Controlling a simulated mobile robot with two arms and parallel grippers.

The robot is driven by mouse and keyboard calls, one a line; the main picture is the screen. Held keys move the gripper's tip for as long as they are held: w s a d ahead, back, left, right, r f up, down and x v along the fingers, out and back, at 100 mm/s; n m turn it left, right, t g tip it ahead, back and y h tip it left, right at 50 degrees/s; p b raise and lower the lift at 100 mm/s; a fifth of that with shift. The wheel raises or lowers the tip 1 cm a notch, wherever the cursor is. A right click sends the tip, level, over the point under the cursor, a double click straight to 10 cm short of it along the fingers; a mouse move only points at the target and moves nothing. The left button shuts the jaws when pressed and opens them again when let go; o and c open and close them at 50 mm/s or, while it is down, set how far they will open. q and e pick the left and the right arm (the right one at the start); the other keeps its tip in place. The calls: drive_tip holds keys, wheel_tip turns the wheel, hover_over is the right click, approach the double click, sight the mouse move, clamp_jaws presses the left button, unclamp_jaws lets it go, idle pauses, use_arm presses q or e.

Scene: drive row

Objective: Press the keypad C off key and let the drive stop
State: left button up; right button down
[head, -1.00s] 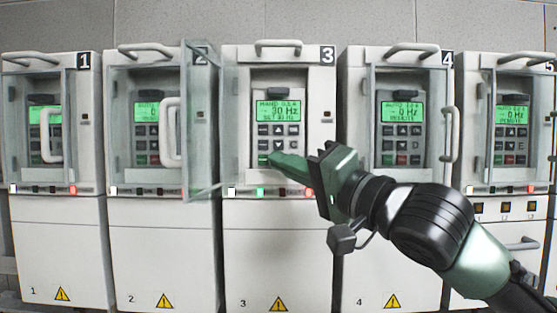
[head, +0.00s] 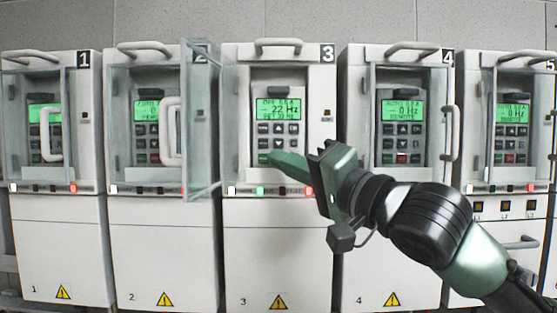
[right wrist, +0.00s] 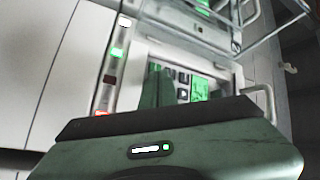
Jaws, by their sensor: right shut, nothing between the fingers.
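The drive keypad (head: 278,129) is in the recess of cabinet 3, behind an opened clear door. Its lit green display (head: 278,109) appears to read OFF, about 22 Hz, with a set line of 30 Hz. A green key (head: 263,158) shows at the lower left of the keypad. My right gripper (head: 274,156) is shut and empty, its fingertips at the bottom key row just right of the green key. They hide the key behind them; I cannot tell if they touch it. In the right wrist view the fingers (right wrist: 156,78) reach the keypad beside the display (right wrist: 199,88). My left gripper is out of view.
Clear door (head: 204,125) of cabinet 3 stands open to the left, towards cabinet 2. Cabinets 1 (head: 56,240), 2 (head: 160,250) and 4 (head: 385,250) have similar keypads behind clear doors. A green lamp (head: 260,190) and a red lamp (head: 309,191) are lit below keypad 3.

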drive_tip(key=shift+s, duration=0.55)
drive_tip(key=s+b, duration=0.1)
drive_tip(key=s, duration=0.4)
drive_tip(key=shift+b, duration=0.4)
idle(1.3)
